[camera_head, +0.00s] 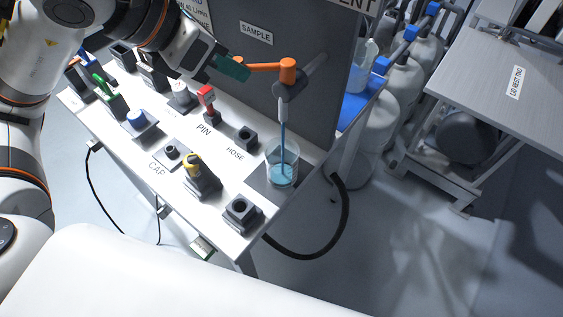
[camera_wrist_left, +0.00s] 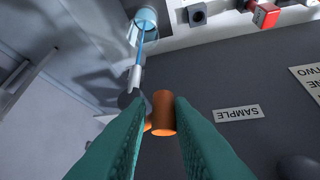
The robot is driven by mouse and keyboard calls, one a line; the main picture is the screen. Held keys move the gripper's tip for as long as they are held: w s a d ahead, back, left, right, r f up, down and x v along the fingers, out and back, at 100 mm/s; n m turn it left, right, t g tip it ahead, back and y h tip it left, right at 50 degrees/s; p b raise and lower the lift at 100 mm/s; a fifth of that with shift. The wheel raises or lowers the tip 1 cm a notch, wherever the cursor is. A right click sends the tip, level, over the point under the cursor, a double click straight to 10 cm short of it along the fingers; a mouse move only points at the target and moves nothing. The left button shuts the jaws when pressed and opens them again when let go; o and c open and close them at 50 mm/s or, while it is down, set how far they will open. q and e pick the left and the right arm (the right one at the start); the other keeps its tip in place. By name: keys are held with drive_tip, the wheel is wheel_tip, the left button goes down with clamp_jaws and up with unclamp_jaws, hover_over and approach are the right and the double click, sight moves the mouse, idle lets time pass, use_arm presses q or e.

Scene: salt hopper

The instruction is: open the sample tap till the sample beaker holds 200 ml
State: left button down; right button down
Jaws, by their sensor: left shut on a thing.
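The sample tap has an orange handle (camera_head: 266,66) and a grey spout (camera_head: 283,108) on the dark panel under the SAMPLE label (camera_head: 257,33). My left gripper (camera_head: 236,67), with green fingers, is shut on the handle's left end. In the left wrist view the fingers (camera_wrist_left: 159,120) flank the orange handle. A thin blue stream runs from the spout into the clear sample beaker (camera_head: 283,162). Blue liquid fills the lower part of the beaker; its marks are too small to read. The beaker stands upright on a dark pad below the spout. My right gripper is not in view.
The white bench (camera_head: 180,125) holds a red-tagged pin (camera_head: 207,103), a yellow-topped fitting (camera_head: 196,172), a blue cap (camera_head: 137,119) and several dark sockets. A black hose (camera_head: 340,215) hangs off the right side. White bottles (camera_head: 400,75) stand behind; a grey table (camera_head: 495,85) is right.

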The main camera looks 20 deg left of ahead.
use_arm(q)
drive_tip(key=shift+r, duration=0.1)
drive_tip(key=s+n+y+b, duration=0.1)
drive_tip(key=d+n+t+b, duration=0.1)
drive_tip(key=n+b, duration=0.1)
drive_tip(key=shift+s+d+y, duration=0.15)
drive_tip(key=shift+s+y, duration=0.25)
drive_tip(key=shift+f, duration=0.2)
idle(7.0)
